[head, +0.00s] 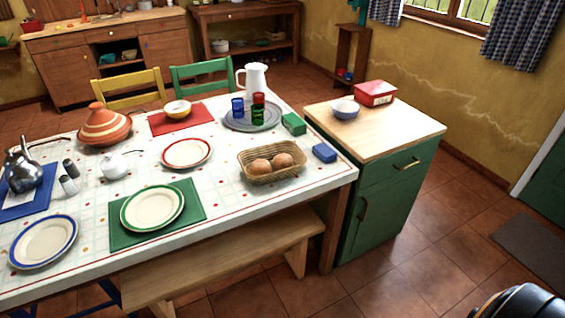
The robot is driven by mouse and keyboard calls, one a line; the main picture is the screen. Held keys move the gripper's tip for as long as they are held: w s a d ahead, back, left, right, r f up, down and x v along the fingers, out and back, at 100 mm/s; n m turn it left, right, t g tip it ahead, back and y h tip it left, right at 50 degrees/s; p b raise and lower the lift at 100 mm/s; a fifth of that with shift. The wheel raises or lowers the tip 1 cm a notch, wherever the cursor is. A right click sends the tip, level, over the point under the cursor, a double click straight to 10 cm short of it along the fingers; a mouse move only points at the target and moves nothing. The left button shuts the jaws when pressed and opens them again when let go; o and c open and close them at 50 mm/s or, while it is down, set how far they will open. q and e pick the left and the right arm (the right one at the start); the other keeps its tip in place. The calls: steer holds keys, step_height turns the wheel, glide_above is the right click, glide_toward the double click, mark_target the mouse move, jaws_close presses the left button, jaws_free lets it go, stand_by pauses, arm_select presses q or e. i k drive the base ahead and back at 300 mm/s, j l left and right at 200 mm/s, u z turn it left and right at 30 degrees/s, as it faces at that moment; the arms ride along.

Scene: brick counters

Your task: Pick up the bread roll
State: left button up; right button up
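Two brown bread rolls lie side by side in a woven basket (272,178) near the right end of the dining table. The left roll (260,166) and the right roll (282,160) both show their tops above the basket's rim. Neither of my grippers is in view, and nothing is touching the rolls or the basket.
A wooden bench (230,258) runs along the table's near side. A green cabinet (385,200) stands right.

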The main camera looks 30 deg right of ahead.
mark_target(281, 161)
steer(key=i+l+z, duration=0.45)
steer(key=i, duration=0.35)
